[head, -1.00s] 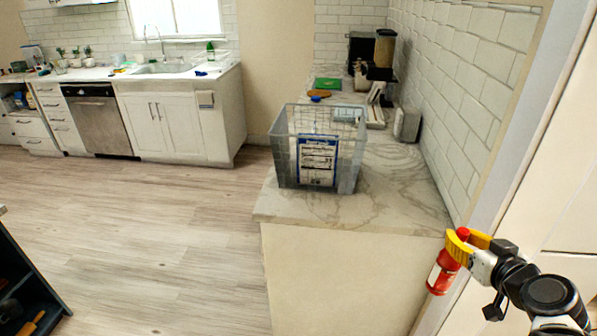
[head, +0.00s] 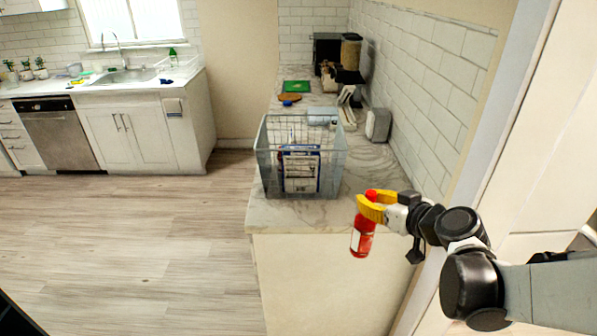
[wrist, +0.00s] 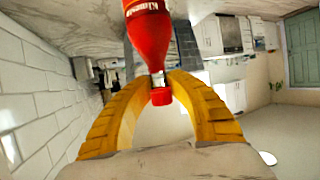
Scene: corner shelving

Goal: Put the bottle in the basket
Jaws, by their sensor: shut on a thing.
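The red bottle (head: 362,240) with a pale label is held by my gripper (head: 371,207), whose yellow fingers are shut around its neck just below the red cap. In the head view it hangs nearly upright, slightly tilted, in front of the counter's near right edge. In the wrist view the bottle (wrist: 148,38) and the gripper (wrist: 158,85) also show. The clear grey basket (head: 330,172) stands on the near end of the counter, up and left of the bottle and apart from it. A blue and white package is visible inside the basket.
The marble counter (head: 371,184) runs back along a tiled wall (head: 425,95) on the right. Behind the basket are a green board (head: 296,86), a light grey box (head: 378,124) and dark appliances. Open floor (head: 130,250) lies to the left.

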